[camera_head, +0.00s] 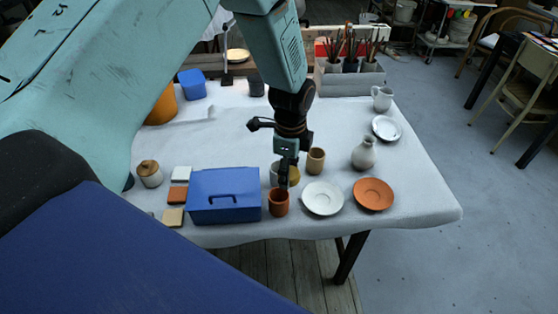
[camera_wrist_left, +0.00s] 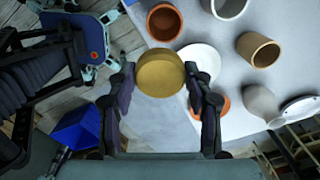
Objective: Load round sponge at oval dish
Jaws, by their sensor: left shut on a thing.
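My left gripper (camera_head: 289,172) is over the table among the cups. In the left wrist view its two fingers (camera_wrist_left: 160,80) are shut on the round yellow-brown sponge (camera_wrist_left: 160,73), one on each side. In the head view the sponge (camera_head: 294,175) is partly hidden by the gripper. A white plate (camera_head: 322,198) lies just right of the gripper, with an orange plate (camera_head: 373,194) beside it. Another pale dish (camera_head: 386,128) lies farther back at the right edge. I cannot tell for certain which is the oval dish. My right gripper is not in view.
A terracotta cup (camera_head: 278,203), a tan cup (camera_head: 316,161) and a pale vase (camera_head: 364,153) stand close around the gripper. A blue box (camera_head: 223,196) is at left. A white jug (camera_head: 382,98) stands at the back right. The table's right front corner is clear.

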